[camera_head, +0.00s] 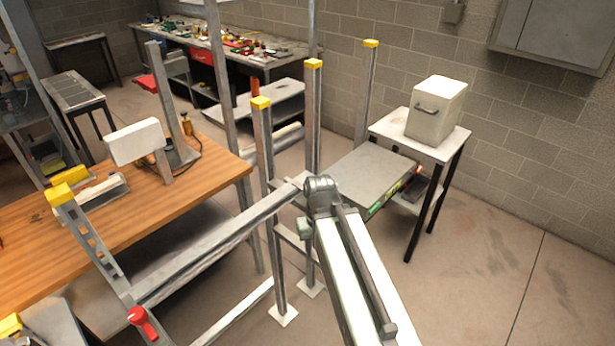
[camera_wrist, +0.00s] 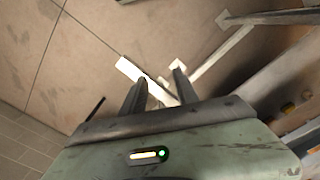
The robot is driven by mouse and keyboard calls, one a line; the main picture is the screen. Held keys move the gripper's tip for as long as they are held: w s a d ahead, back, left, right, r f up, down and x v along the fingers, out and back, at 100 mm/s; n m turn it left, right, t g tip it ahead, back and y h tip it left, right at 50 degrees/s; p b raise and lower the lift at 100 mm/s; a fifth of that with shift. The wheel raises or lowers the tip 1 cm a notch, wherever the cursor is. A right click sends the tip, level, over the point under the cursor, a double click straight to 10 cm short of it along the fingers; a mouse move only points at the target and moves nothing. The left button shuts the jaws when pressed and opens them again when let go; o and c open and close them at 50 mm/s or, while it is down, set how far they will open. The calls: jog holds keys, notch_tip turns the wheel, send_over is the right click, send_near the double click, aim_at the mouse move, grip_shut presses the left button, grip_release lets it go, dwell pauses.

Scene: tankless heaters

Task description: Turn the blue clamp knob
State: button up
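I see no blue clamp knob in either view. A red knob (camera_head: 143,318) is on the metal frame at the lower left of the head view. My gripper (camera_wrist: 160,74) shows in the wrist view with its two dark fingers apart and nothing held between them. Beyond the fingers are the concrete floor and white foot plates (camera_wrist: 177,64) of the metal frame. In the head view my arm reaches up from the bottom to the frame's posts, and the gripper's fingers are hidden there.
A metal frame with yellow-capped posts (camera_head: 262,140) stands close by my arm. A wooden-topped bench (camera_head: 150,215) is at the left. A small white table (camera_head: 385,127) holds a metal box (camera_head: 437,108). The floor (camera_head: 490,260) at the right is clear.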

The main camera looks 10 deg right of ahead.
jog(key=shift+o, duration=1)
jog(key=shift+d, duration=0.15)
jog(key=shift+o, duration=0.9)
jog(key=w+r+m+p, duration=0.4)
jog(key=r+p, duration=0.4)
jog(key=w+d+r+m+p, duration=0.1)
jog(key=w+r+m+p, duration=0.3)
jog(key=r+p, duration=0.4)
jog(key=shift+w+m, duration=0.4)
jog(key=shift+m, duration=0.2)
jog(key=w+r+m+p, duration=0.3)
jog(key=r+m+p, duration=0.1)
jog(key=m, duration=0.1)
jog(key=w+r+m+p, duration=0.2)
jog(key=shift+w+d+m, duration=0.3)
jog(key=shift+w+m, duration=0.1)
jog(key=shift+m, duration=0.2)
jog(key=shift+f, duration=0.15)
notch_tip(320, 180, down, 8)
jog(key=b, duration=0.8)
grip_shut()
